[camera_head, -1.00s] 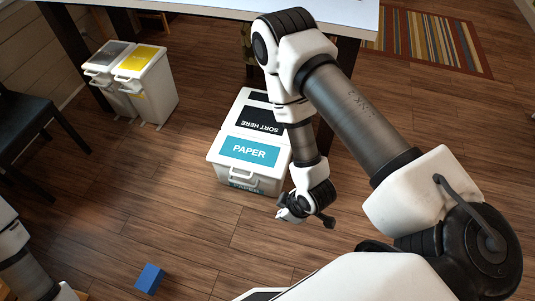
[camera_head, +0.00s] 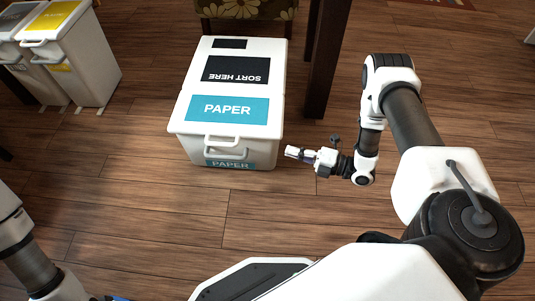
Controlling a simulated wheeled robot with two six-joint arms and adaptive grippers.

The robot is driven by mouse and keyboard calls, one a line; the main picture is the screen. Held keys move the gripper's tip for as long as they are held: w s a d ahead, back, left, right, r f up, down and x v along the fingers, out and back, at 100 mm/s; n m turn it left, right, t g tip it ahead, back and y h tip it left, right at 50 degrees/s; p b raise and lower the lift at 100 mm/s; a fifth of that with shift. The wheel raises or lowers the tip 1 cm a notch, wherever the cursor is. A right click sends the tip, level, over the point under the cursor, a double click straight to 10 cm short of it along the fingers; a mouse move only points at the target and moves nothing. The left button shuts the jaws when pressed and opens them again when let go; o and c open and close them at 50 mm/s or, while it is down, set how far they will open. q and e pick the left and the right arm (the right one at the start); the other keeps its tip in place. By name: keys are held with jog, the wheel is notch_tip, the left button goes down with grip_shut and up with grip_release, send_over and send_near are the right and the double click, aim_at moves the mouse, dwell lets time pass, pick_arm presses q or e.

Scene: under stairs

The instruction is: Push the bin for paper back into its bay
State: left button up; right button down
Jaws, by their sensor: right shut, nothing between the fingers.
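The paper bin (camera_head: 238,120) is white, with a blue PAPER label and a black SORT HERE label on its lid and a handle on its front. It stands upright on the wood floor at the top centre of the head view. My right gripper (camera_head: 290,152) is shut and empty, just right of the bin's front corner and low near the floor. Whether it touches the bin is hard to tell. Of my left arm (camera_head: 35,265) only links show at the lower left; its gripper is not visible.
A dark table leg (camera_head: 324,60) rises close right of the paper bin. A flowered chair (camera_head: 245,10) is behind it. Floor in front is clear.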

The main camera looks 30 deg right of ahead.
pick_arm(q)
notch_tip(320, 180, down, 9)
jog(key=b, duration=0.7)
pick_arm(e)
jog(key=w+a+f, duration=0.3)
jog(key=w+a, duration=0.1)
jog(key=w, duration=0.5)
jog(key=shift+w+f, duration=0.15)
jog(key=shift+w, duration=0.1)
pick_arm(q)
jog(key=shift+f, duration=0.1)
pick_arm(e)
jog(key=shift+d, duration=0.1)
